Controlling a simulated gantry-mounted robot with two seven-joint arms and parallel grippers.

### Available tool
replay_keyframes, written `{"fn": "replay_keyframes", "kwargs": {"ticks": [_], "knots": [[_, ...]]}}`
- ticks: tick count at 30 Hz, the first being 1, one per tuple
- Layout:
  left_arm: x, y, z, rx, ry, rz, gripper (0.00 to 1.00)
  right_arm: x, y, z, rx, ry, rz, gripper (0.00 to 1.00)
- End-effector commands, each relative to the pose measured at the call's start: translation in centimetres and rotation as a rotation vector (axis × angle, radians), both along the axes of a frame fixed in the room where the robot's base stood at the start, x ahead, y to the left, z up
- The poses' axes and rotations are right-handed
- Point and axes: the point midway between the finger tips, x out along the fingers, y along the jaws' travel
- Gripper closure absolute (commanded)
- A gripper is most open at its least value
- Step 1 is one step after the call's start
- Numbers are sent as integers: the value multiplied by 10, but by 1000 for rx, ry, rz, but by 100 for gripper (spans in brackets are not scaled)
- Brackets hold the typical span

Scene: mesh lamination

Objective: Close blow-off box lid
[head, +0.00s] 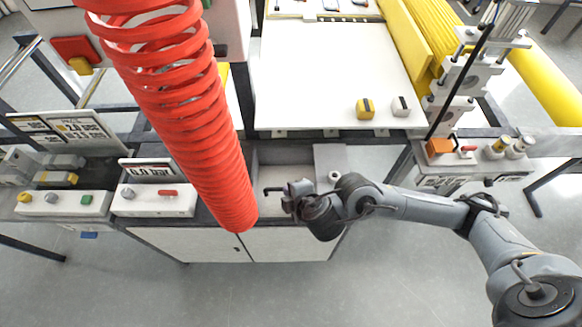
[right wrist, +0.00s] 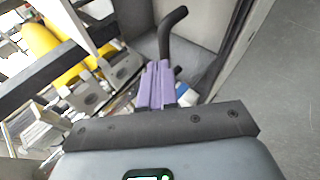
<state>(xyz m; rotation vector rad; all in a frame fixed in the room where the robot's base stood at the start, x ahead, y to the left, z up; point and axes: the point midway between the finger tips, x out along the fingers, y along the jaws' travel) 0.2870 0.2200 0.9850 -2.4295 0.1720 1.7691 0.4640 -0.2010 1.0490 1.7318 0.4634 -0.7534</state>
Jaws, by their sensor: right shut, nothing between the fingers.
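The blow-off box appears to be the grey open-topped recess (head: 282,154) at the cabinet's back edge, in the middle of the head view. A flat grey panel (head: 329,157) lies just right of it; I cannot tell whether this is the lid. My right gripper (head: 288,191) is at the recess's near side, fingers pointing left. In the right wrist view its purple fingers (right wrist: 155,85) are shut and empty. A black bent bar (right wrist: 170,33) stands just beyond the fingertips; contact is unclear. My left gripper is out of view.
A red coiled hose (head: 190,105) hangs left of the recess. A white table (head: 330,75) stands behind it, with yellow rolls (head: 425,45) at its right. Control boxes (head: 153,201) stand left and a valve unit (head: 480,165) right. The floor in front is clear.

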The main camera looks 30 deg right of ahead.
Motion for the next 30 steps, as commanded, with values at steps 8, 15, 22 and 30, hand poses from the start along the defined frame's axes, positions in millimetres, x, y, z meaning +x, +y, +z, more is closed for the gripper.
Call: {"fn": "replay_keyframes", "kwargs": {"ticks": [8,15,22,30], "knots": [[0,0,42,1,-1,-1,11,-21,7,43,2,3,8,100],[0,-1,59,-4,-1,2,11,-56,11,69,1,3,8,100],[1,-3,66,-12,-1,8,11,-75,14,82,0,1,6,100],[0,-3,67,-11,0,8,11,-95,20,70,16,49,6,100]]}}
